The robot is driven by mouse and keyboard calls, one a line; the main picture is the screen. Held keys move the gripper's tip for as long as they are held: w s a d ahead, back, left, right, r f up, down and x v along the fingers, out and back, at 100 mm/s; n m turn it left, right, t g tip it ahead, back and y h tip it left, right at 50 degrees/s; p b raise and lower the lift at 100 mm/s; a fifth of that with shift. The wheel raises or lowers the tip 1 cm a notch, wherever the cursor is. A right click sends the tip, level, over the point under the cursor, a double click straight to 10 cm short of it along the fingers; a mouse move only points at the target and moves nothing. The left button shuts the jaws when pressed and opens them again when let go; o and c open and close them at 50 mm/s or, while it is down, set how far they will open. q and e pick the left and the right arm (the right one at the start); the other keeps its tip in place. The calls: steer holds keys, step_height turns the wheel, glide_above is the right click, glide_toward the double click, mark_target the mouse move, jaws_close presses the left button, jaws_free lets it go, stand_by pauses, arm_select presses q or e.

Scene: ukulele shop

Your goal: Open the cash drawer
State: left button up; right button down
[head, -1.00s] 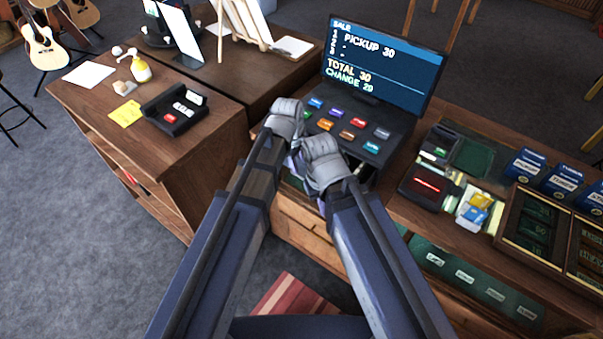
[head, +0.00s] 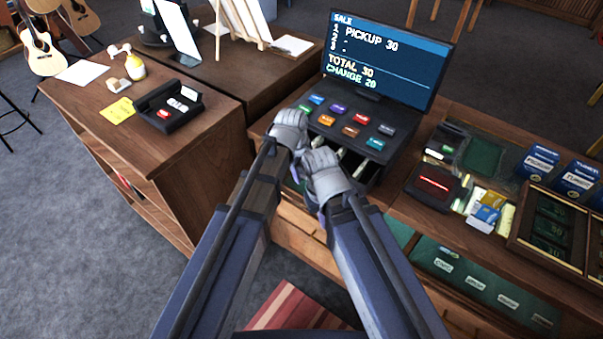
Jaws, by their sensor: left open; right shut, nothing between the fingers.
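The cash register (head: 352,128) stands on the wooden counter, with coloured keys below a lit screen (head: 388,58) reading PICKUP 30, TOTAL 30, CHANGE 20. Below the keys, the cash drawer (head: 371,176) is at least partly open, showing a dark inside with pale items. My grippers hide its left part and most of its front. My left gripper (head: 291,131) is open in front of the register's left side. My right gripper (head: 322,172) is shut and empty, lower and to the right, by the drawer. Whether either touches the drawer is hidden.
A device with a red lit line (head: 434,183), small packs (head: 487,213) and a partitioned tray (head: 548,230) lie to the right. Grey floor is free at lower left.

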arm_select(q)
steer(key=shift+c, duration=0.2)
jaws_close()
steer(key=shift+s, duration=0.1)
stand_by(1.0)
